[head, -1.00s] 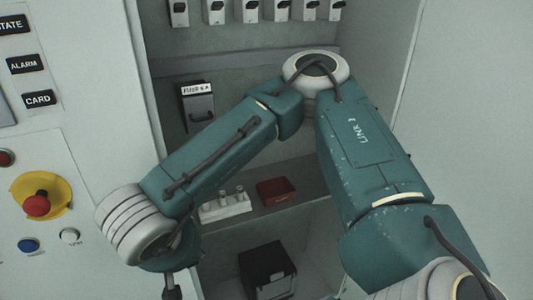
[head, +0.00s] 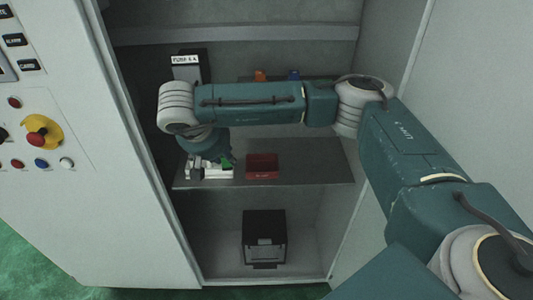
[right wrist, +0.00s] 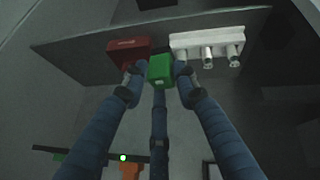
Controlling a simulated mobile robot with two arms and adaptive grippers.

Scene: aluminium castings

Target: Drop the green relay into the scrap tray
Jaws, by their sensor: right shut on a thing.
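The green relay (right wrist: 160,70) is between the fingertips of my right gripper (right wrist: 160,76), which is shut on it. In the head view the green relay (head: 226,161) shows small beside my right gripper (head: 211,162), above the white holder on the cabinet shelf. The red scrap tray (head: 262,174) stands on the shelf just right of the relay, its front label too small to read. The red tray also shows in the right wrist view (right wrist: 128,48), left of and beyond the relay. My left gripper is in neither view.
A white holder with several pegs (right wrist: 210,40) stands on the shelf (head: 315,170) left of the tray. Orange (head: 261,75) and blue (head: 294,75) parts sit at the back. A black box (head: 264,225) stands below. The shelf right of the tray is clear.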

